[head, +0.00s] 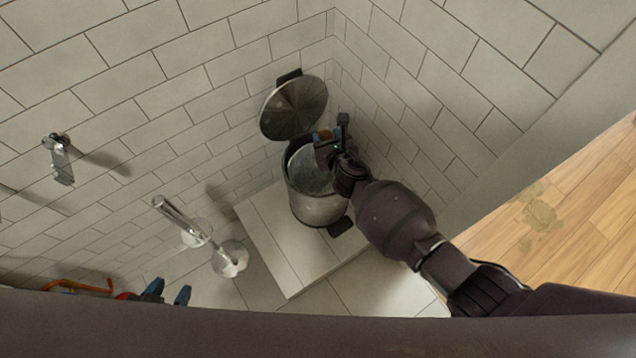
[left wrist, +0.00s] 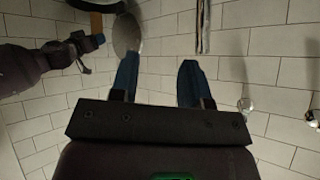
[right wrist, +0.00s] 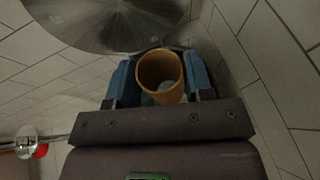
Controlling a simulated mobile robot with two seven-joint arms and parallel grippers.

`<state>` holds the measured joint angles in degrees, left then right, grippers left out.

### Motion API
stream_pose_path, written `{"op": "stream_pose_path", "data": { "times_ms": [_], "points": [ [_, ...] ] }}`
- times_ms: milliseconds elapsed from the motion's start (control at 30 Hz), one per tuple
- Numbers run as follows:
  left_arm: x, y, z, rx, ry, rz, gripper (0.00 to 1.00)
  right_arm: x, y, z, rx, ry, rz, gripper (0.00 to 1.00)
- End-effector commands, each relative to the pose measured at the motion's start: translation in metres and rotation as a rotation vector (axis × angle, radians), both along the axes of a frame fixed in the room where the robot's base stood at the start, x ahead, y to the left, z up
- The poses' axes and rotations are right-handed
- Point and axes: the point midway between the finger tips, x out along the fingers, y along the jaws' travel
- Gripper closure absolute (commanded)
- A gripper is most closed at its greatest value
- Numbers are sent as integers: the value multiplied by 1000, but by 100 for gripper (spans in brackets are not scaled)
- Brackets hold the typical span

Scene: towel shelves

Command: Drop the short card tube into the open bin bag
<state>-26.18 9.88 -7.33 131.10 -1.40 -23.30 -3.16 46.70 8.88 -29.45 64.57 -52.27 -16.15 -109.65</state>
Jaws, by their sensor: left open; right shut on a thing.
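The short card tube (right wrist: 160,76) is brown and hollow. In the right wrist view it sits between the blue fingers of my right gripper (right wrist: 160,85), which is shut on it. In the head view my right gripper (head: 332,142) is over the right side of the open bin's mouth, and a bit of the tube (head: 325,134) shows. The steel bin (head: 318,208) stands in the corner with a pale grey liner, the bin bag (head: 308,172), inside. Its round lid (head: 294,107) is raised. My left gripper (head: 168,293) is open and empty; its fingers show in the left wrist view (left wrist: 160,82).
The bin stands on a tiled ledge (head: 270,246) against tiled walls. A toilet brush holder (head: 230,260) stands to its left. A metal fitting (head: 60,158) is on the left wall. Wooden floor (head: 575,205) lies at the right.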

Motion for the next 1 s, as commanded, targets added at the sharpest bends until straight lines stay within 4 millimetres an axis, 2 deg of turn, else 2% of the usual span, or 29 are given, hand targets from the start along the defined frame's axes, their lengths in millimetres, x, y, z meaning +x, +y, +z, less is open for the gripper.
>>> {"op": "stream_pose_path", "data": {
  "times_ms": [33, 333, 533, 900, 933, 1000],
  "points": [
    [-2, -1, -6, 5, 8, -7, 57, -4, 0, -15, 0, 13, -1, 74],
    [5, -6, -11, 34, -14, -51, 57, -6, 0, -48, 1, 16, 0, 74],
    [8, -7, -10, 37, -39, -59, 57, -3, -1, -55, -1, 9, -1, 74],
    [10, -7, -7, 37, -53, -59, 57, -1, -1, -53, -1, 3, -1, 74],
    [10, -7, -7, 37, -53, -59, 57, -1, -1, -53, -1, 3, -1, 48],
    [10, -7, -7, 37, -53, -59, 57, -1, -1, -53, -1, 3, -1, 37]
  ]
}}
